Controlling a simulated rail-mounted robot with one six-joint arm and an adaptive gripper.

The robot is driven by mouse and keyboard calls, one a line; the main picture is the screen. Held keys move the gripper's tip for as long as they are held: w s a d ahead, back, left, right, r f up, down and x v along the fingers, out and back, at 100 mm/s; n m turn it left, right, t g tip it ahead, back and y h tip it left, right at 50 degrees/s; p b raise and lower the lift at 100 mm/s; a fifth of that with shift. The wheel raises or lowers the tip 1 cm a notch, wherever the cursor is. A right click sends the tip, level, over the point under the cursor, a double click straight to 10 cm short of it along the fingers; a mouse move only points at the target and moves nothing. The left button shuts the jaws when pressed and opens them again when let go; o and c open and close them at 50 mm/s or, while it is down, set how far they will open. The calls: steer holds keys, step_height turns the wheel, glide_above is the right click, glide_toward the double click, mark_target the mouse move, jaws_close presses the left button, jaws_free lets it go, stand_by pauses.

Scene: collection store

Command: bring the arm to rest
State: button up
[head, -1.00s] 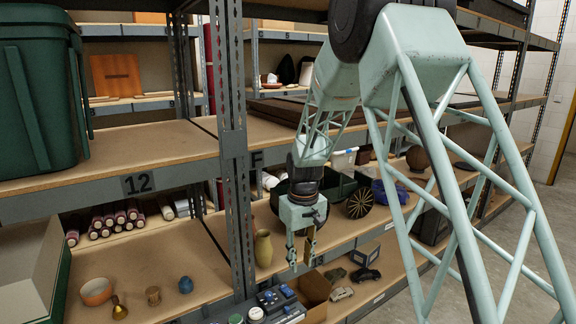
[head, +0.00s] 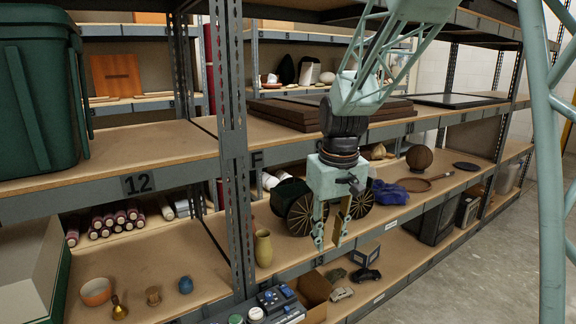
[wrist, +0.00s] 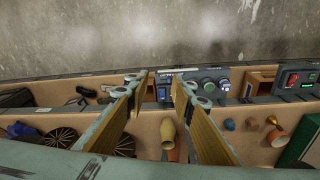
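My gripper (head: 330,238) hangs at the end of my pale green lattice arm, pointing down in front of the shelf rack. Its two fingers are apart with nothing between them. In the wrist view my gripper (wrist: 160,84) also shows open and empty, with wooden-looking finger faces. Behind it in the head view is a dark model cart with spoked wheels (head: 300,214), partly hidden by the gripper. A tan vase (head: 263,248) stands to the gripper's left on the shelf, apart from it.
Toy cars (head: 366,275) and a control panel (head: 279,300) are below. A steel upright (head: 235,160) stands at left. The concrete floor (head: 480,270) in front is clear.

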steer(key=s+d+r+m+t, duration=0.1)
steer(key=s+d+r, duration=0.2)
steer(key=s+r, duration=0.5)
steer(key=s+d+r+m, duration=0.1)
steer(key=s+d+r, duration=0.3)
steer(key=s, duration=0.7)
steer(key=s+d+m+t, duration=0.1)
steer(key=s+d+m, duration=0.1)
steer(key=s, duration=1.9)
steer(key=shift+s+d+r, duration=0.2)
steer(key=shift+d+r, duration=0.25)
steer(key=shift+d, duration=0.25)
step_height(320, 180, down, 5)
steer(key=b, duration=0.5)
steer(key=shift+r, duration=0.1)
stand_by(1.7)
